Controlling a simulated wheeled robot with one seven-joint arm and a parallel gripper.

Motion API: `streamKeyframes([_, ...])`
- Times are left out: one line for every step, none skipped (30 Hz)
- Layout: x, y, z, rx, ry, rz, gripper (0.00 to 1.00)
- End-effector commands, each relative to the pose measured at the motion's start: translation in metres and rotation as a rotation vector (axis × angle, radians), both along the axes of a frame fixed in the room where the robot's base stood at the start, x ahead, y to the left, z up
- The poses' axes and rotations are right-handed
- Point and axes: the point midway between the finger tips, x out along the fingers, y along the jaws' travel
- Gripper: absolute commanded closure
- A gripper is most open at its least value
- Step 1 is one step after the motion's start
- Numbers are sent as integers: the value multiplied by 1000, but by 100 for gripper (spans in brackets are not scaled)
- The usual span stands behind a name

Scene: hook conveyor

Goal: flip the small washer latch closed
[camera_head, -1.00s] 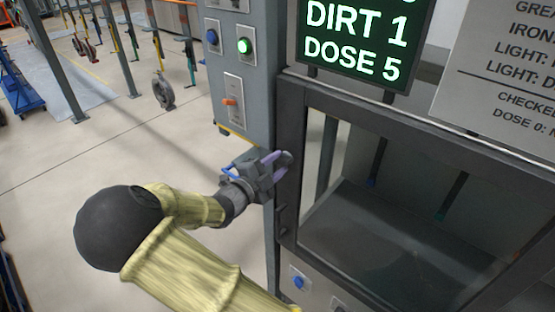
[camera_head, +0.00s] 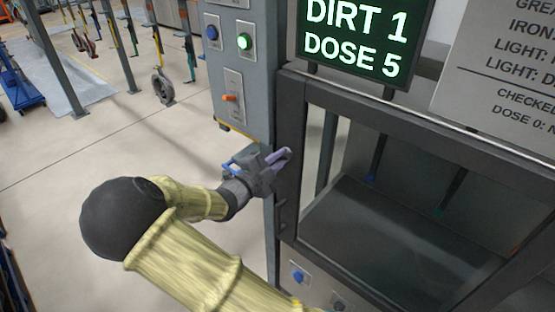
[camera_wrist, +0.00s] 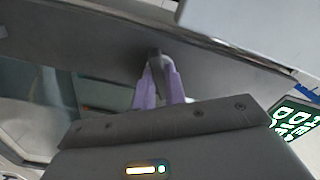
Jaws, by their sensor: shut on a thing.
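The washer (camera_head: 291,112) has a dark grey door frame around a window. My gripper (camera_head: 284,155) is at the left upright of this frame, in the upper half. In the wrist view the two purple fingers (camera_wrist: 158,80) close on a small dark latch piece (camera_wrist: 155,58) standing out from the grey frame. In the head view the fingers mostly hide the latch, so its exact angle cannot be told.
A grey control post (camera_head: 236,60) with blue and green buttons and an orange switch (camera_head: 229,98) stands just behind my gripper. Open floor (camera_head: 90,160) lies to the left.

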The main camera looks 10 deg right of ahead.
Motion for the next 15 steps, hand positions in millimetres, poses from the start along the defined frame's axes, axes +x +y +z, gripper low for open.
streamKeyframes([0,-1,1,-8,13,-3,100])
streamKeyframes([0,-1,1,-15,21,-3,100])
streamKeyframes([0,-1,0,-25,36,-3,100])
streamKeyframes([0,-1,0,-32,48,-2,100])
streamKeyframes([0,-1,0,-42,61,-2,100])
streamKeyframes([0,-1,1,-56,79,-3,100])
streamKeyframes([0,-1,1,-68,95,-3,100])
streamKeyframes([0,-1,1,-80,111,-3,100])
streamKeyframes([0,-1,1,-96,135,-2,100])
streamKeyframes([0,-1,1,-110,155,-2,100])
streamKeyframes([0,-1,1,-125,174,-3,100])
streamKeyframes([0,-1,1,-145,201,-3,100])
streamKeyframes([0,-1,1,-160,222,-2,100])
streamKeyframes([0,-1,1,-175,245,-2,100])
streamKeyframes([0,-2,1,-197,273,-3,100])
